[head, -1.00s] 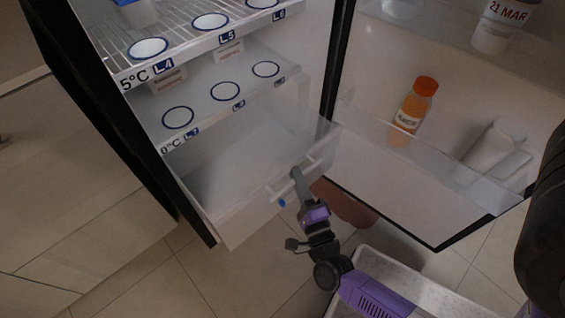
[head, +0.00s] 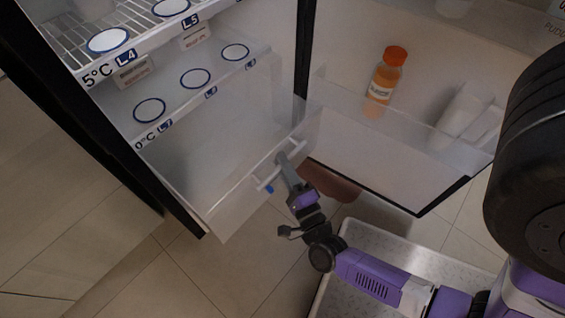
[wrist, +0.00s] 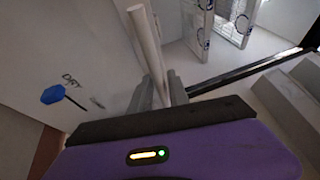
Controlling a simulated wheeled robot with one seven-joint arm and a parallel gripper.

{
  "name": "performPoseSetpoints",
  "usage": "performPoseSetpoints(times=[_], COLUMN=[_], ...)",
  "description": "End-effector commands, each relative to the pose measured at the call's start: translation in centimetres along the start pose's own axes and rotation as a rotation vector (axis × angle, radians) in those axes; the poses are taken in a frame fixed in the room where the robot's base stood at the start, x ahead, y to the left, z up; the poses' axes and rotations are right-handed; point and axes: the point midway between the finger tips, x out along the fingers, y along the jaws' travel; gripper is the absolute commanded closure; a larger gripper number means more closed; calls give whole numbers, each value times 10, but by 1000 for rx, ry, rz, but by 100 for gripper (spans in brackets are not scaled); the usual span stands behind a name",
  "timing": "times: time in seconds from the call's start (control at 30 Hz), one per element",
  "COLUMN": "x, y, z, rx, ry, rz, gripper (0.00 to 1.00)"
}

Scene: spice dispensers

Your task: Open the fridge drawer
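The fridge drawer (head: 226,218) is the pale translucent bin at the bottom of the open fridge, below the 0°C shelf. Its front carries a light bar handle (head: 265,181), which slants through the wrist view (wrist: 146,40). My gripper (head: 284,162) is at the handle's upper right part. In the wrist view its two grey fingers (wrist: 160,90) stand close on either side of the bar and appear shut on it. The drawer front sits close to the fridge's front edge; I cannot tell exactly how far out it is.
The open fridge door (head: 400,165) at right holds an orange-capped juice bottle (head: 386,75) in its bin. A blue marker (wrist: 52,94) labelled DRY is on the drawer front. Tiled floor (head: 200,280) is clear in front.

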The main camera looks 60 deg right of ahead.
Motion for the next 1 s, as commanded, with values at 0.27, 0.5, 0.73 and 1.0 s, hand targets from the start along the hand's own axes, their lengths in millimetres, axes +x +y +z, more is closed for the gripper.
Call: performPoseSetpoints(times=[0.27,0.5,0.73,1.0], x=[-41,-71,-77,-76], y=[0,1,0,1], z=[0,0,0,0], rx=[-2,-1,0,0], ry=[-1,-2,-1,-1], rz=[4,3,2,2], gripper=[78,78,78,78])
